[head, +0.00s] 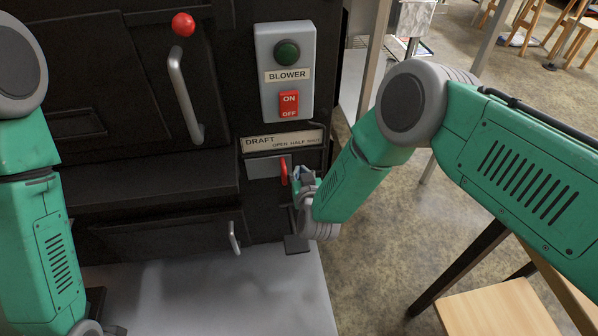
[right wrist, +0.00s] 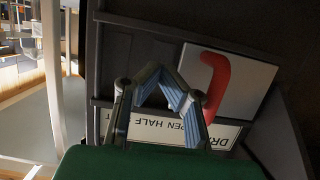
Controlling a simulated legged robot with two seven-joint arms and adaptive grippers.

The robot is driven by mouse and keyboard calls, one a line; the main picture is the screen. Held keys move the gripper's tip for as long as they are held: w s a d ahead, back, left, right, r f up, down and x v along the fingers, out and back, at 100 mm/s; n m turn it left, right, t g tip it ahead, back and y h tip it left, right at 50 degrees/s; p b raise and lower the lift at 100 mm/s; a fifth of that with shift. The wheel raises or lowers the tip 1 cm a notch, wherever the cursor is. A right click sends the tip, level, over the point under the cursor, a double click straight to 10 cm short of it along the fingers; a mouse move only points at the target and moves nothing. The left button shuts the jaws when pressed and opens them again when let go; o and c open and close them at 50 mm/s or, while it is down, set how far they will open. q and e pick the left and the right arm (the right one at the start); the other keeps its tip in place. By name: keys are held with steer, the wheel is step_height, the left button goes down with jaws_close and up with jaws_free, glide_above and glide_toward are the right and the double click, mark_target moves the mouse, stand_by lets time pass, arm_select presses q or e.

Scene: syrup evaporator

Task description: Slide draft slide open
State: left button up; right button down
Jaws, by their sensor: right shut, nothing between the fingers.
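The draft slide (head: 262,168) is a pale metal plate in the black front, under the label strip marked DRAFT, OPEN, HALF, SHUT. Its red handle (head: 284,172) stands near the plate's right end, roughly below the word OPEN. My right gripper (head: 303,176) is just right of the handle in the head view, shut and empty. In the right wrist view the shut fingers (right wrist: 172,88) lie beside the red handle (right wrist: 214,82), not around it; I cannot tell whether they touch. My left gripper (head: 115,330) barely shows at the bottom edge, mostly cut off.
A grey blower box (head: 284,70) with a green button and red switch is above the label (head: 284,141). A door handle (head: 184,95) and a lower handle (head: 234,238) stick out at left. A wooden stool or table top (head: 497,308) is at lower right.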

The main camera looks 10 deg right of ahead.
steer(key=shift+s+d, duration=0.15)
steer(key=shift+s, duration=0.05)
steer(key=p+v, duration=0.6)
steer(key=v, duration=0.2)
steer(key=shift+s+f+p, duration=0.15)
steer(key=shift+s+p, duration=0.2)
steer(key=shift+s, duration=0.15)
steer(key=s+d+r+g+p, duration=0.3)
steer(key=s+d, duration=0.3)
steer(key=s, duration=0.4)
steer(key=s+d+r+g+p, duration=0.4)
steer(key=s+d+r+g, duration=0.1)
steer(key=s, duration=0.6)
steer(key=s+d+r+g+p, duration=0.4)
steer(key=s+d, duration=0.4)
steer(key=s, duration=0.2)
steer(key=shift+s+r+g+h, duration=0.35)
steer(key=shift+r+g, duration=0.25)
steer(key=shift+g, duration=0.4)
